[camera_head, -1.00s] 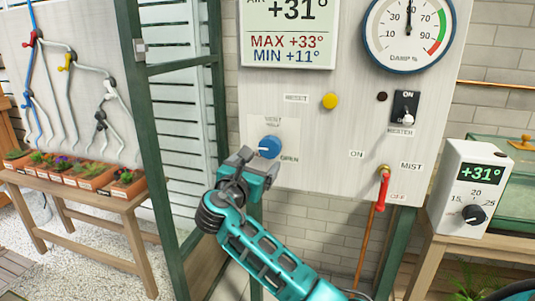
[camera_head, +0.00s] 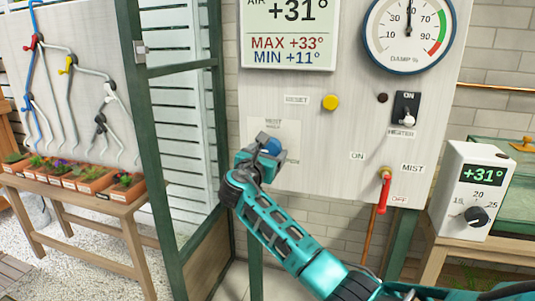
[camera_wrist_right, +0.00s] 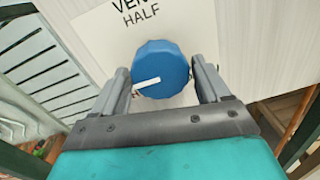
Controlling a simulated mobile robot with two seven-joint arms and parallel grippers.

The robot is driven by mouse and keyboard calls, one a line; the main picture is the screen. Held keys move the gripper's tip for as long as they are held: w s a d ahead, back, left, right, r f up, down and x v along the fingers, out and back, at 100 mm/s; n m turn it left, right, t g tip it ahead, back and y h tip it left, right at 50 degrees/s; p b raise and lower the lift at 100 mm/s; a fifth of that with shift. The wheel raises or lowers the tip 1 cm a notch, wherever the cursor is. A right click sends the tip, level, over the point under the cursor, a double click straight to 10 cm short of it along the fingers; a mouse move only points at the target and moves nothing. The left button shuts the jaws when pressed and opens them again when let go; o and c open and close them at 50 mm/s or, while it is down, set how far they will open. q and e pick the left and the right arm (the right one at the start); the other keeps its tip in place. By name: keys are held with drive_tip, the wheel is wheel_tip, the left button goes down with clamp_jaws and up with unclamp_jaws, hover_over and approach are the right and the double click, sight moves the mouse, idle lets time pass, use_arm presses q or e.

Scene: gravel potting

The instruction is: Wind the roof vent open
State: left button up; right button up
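The roof vent knob (camera_head: 269,143) is a round blue dial on the grey wall panel (camera_head: 330,110). In the right wrist view the knob (camera_wrist_right: 161,70) has a white pointer directed to the left and slightly down. A label reading "VENT HALF" (camera_wrist_right: 140,10) shows above it. My right gripper (camera_head: 264,146) is at the knob, partly covering it in the head view. In the right wrist view its two fingers (camera_wrist_right: 161,82) stand either side of the knob, with a slim gap at the right finger; firm contact does not show. My left gripper is out of view.
On the same panel are a yellow reset button (camera_head: 330,102), a heater switch (camera_head: 405,108) and a red mist lever (camera_head: 383,192). A thermostat box (camera_head: 472,190) stands to the right. A green frame post (camera_head: 150,150) rises close left of the panel.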

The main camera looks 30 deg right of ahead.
drive_tip(key=c, duration=0.8)
